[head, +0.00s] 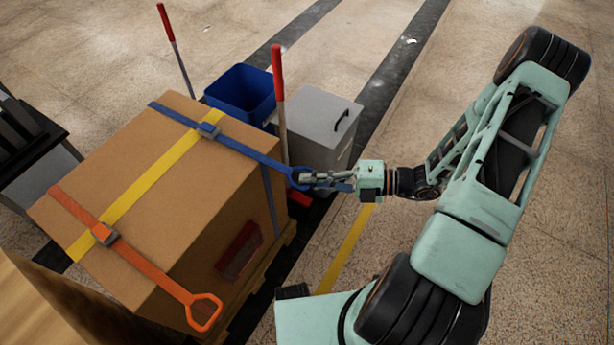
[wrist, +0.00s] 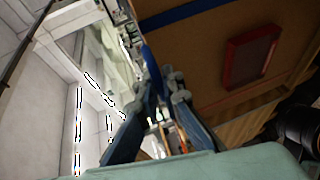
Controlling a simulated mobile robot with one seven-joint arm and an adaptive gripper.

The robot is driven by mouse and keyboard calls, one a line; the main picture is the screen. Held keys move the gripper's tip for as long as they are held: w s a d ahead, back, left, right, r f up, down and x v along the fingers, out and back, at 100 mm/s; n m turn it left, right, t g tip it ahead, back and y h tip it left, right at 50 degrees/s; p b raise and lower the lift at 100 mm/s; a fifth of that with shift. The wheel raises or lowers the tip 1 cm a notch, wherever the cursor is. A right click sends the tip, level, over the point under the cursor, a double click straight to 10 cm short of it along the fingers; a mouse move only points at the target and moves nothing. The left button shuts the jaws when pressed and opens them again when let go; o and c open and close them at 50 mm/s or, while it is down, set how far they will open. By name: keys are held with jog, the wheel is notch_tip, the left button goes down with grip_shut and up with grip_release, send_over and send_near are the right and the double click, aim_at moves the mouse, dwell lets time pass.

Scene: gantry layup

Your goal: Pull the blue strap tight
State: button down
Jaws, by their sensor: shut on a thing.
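A large cardboard box (head: 215,215) sits on a wooden pallet. My gripper (head: 318,179) is beside that edge, shut on the loop end of the blue strap. In the wrist view the blue strap (wrist: 152,78) shows between the fingers (wrist: 160,95); the exact grip is partly hidden. An orange strap (head: 150,262) with a triangular handle (head: 204,313) lies across the near end of the box.
A yellow band (head: 150,187) crosses under both straps. A blue bin (head: 243,93), a grey case (head: 317,125) and red-handled poles (head: 278,80) stand close behind the gripper. A dark red panel (head: 239,251) is on the box side. The floor to the right is open.

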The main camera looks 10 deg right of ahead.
jog(key=c, duration=2.1)
grip_release()
jog(key=shift+d, duration=0.15)
jog(key=v, duration=1.2)
